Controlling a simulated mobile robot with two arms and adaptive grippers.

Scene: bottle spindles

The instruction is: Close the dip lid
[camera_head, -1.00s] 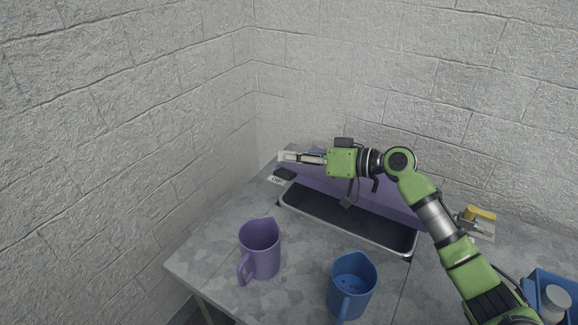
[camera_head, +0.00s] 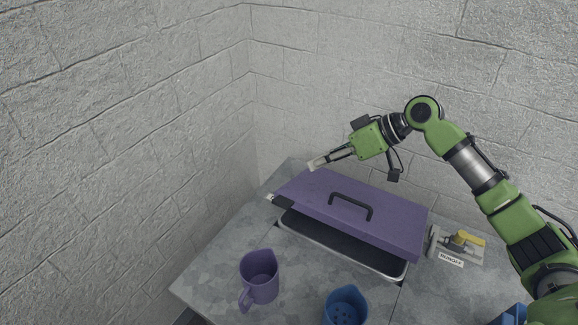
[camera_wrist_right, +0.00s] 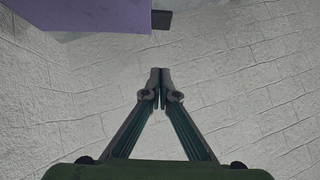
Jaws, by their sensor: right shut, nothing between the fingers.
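The dip lid (camera_head: 345,212) is a purple rectangular panel with a dark handle. In the head view it is tilted over the metal dip basin (camera_head: 330,250), and a dark gap shows between its raised front edge and the basin's rim. A purple corner of the lid (camera_wrist_right: 85,14) also shows at the top left of the right wrist view. My right gripper (camera_head: 312,165) is just beyond the lid's back left edge, shut and empty. Its fingertips (camera_wrist_right: 160,72) meet in the wrist view. My left gripper is in neither view.
A purple pitcher (camera_head: 260,278) and a blue pitcher (camera_head: 346,306) stand on the grey table (camera_head: 215,262) in front of the basin. A yellow-handled tool (camera_head: 467,239) and a label (camera_head: 450,260) lie right of the lid. Stone walls close in behind and left.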

